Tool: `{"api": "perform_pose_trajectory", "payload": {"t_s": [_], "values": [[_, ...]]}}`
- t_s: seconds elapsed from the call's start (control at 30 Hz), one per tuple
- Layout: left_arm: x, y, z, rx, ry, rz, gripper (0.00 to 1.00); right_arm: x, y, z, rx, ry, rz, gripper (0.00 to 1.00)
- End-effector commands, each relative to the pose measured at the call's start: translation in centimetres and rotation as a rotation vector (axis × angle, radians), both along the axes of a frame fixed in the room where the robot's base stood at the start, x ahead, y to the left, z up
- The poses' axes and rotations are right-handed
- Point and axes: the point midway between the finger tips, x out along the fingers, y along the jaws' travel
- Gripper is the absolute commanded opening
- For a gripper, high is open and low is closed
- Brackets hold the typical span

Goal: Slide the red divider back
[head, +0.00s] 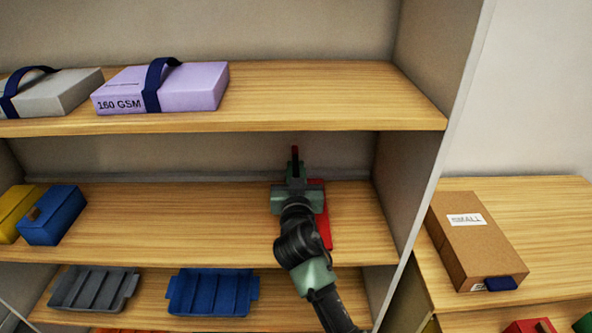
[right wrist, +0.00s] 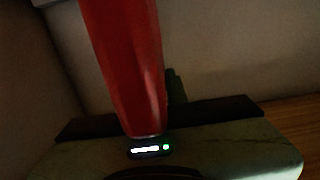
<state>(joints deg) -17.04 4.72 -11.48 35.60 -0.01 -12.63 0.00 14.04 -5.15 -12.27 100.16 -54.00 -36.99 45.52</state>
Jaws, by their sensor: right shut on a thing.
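The red divider (head: 325,230) is on the middle shelf toward its right end. A flat red part shows along the right side of my arm, and a narrow dark red upright part rises above my gripper. My right gripper (head: 294,170) is shut on the divider over the middle shelf. In the right wrist view the divider (right wrist: 125,65) stands as a broad red upright piece close in front of the camera. My own gripper and arm hide much of the divider in the head view. My left gripper is not in view.
The middle shelf (head: 170,215) is clear between the divider and a blue box (head: 52,215) and yellow box (head: 15,212) at left. The upper shelf (head: 330,95) is close above. A side wall (head: 395,180) stands at right. Grey and blue trays (head: 212,292) sit below.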

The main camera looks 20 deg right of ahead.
Motion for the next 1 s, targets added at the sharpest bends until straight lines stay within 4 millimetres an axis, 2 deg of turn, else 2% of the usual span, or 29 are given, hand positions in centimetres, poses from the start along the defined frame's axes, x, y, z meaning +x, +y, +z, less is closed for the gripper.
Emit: {"api": "perform_pose_trajectory", "payload": {"t_s": [0.13, 1.0], "values": [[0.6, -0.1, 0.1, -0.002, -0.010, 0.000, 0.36, 0.0, -0.1, -0.1, 0.000, 0.002, -0.002, 0.00], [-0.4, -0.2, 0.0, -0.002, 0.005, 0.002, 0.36, 0.0, -0.2, -0.1, -0.002, 0.002, -0.003, 0.00]]}}
